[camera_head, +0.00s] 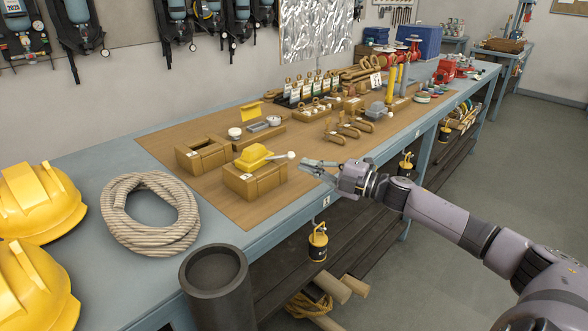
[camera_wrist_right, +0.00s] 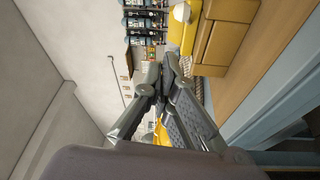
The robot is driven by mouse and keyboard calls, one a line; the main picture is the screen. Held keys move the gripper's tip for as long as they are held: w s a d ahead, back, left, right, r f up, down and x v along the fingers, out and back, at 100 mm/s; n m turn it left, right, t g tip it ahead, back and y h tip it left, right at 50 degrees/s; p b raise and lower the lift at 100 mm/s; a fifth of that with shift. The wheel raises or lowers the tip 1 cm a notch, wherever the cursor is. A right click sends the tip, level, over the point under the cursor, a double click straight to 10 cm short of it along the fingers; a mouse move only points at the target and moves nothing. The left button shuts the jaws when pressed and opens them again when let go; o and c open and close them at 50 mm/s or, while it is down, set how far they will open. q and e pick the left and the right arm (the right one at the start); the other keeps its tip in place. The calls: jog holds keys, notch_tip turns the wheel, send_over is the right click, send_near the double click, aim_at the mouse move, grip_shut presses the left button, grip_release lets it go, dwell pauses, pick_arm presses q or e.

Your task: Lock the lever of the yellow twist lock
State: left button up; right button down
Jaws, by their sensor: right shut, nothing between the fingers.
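The yellow twist lock (camera_head: 253,158) sits on a brown wooden block (camera_head: 256,182) near the front edge of the bench. Its lever sticks out to the right and ends in a pale round knob (camera_head: 291,155). My right gripper (camera_head: 308,166) is shut and empty, just right of the knob and apparently apart from it. In the right wrist view the shut fingers (camera_wrist_right: 170,75) point toward the top, with part of the yellow lock (camera_wrist_right: 190,30) and its wooden block (camera_wrist_right: 220,45) beyond them to the right. My left gripper is not in view.
An open wooden box (camera_head: 203,155) stands left of the block. A coiled rope (camera_head: 150,212), yellow helmets (camera_head: 38,203) and a dark cylinder (camera_head: 215,280) are nearer. Wooden handles (camera_head: 348,130) lie behind my right gripper. Yellow padlocks hang below the bench edge.

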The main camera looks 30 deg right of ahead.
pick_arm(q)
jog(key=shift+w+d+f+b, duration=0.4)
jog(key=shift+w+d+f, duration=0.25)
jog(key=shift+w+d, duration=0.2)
pick_arm(e)
jog(key=d, duration=0.1)
jog(key=s+d, duration=0.1)
jog(key=d, duration=0.1)
jog(key=s+d, duration=0.1)
jog(key=d, duration=0.1)
jog(key=shift+s+d+f, duration=0.1)
jog(key=shift+s+f, duration=0.15)
jog(key=shift+f, duration=0.1)
